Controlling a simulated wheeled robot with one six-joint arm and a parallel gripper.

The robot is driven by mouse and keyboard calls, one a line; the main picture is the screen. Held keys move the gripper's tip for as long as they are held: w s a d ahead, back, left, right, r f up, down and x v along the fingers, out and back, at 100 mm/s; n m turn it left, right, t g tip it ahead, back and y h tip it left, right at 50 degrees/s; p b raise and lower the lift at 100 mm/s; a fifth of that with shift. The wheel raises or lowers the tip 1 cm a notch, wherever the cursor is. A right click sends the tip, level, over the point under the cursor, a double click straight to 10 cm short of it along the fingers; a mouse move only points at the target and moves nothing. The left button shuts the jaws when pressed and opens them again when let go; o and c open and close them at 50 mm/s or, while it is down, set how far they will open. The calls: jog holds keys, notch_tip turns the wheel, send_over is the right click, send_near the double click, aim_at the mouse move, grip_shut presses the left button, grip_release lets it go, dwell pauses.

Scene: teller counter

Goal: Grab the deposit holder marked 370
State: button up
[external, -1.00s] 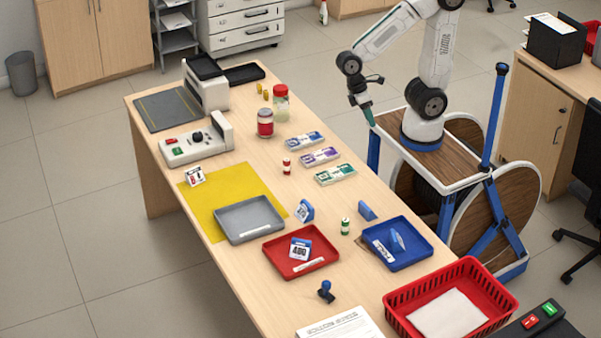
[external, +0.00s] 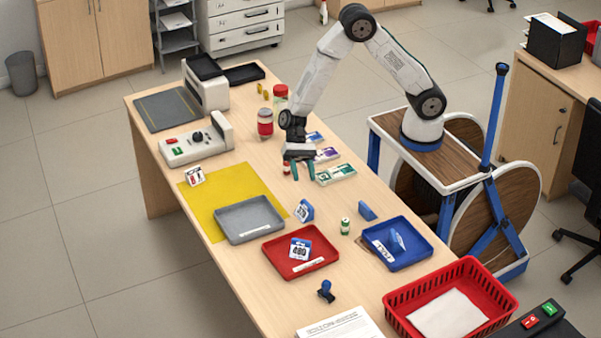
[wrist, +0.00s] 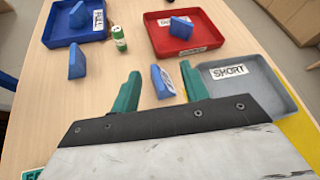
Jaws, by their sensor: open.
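I cannot read 370 on any holder. A blue holder (external: 304,211) with a white face stands by the grey tray's corner; in the wrist view it (wrist: 160,82) appears between my fingers, its face mostly turned away. Another blue holder (external: 367,211), its face hidden, stands left of the blue tray. A holder (external: 300,248) in the red tray seems to read 400. One (external: 397,240) is in the blue tray, number hidden. My gripper (external: 298,174) is open and empty, above the counter near the banknote bundles.
The grey tray (external: 226,236), labelled SHORT in the wrist view, red tray (external: 328,248) and blue tray (external: 420,262) lie across the counter. A small green-and-white cylinder (external: 345,226) stands between holders. Banknote bundles (external: 336,174), jars (external: 265,122) and a blue stamp (external: 326,291) are also there.

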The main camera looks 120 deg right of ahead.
aim_at(307, 202)
notch_tip(307, 202, down, 5)
jog(key=shift+s+f, duration=0.1)
jog(key=x, duration=0.5)
jog(key=shift+f, duration=0.45)
grip_shut()
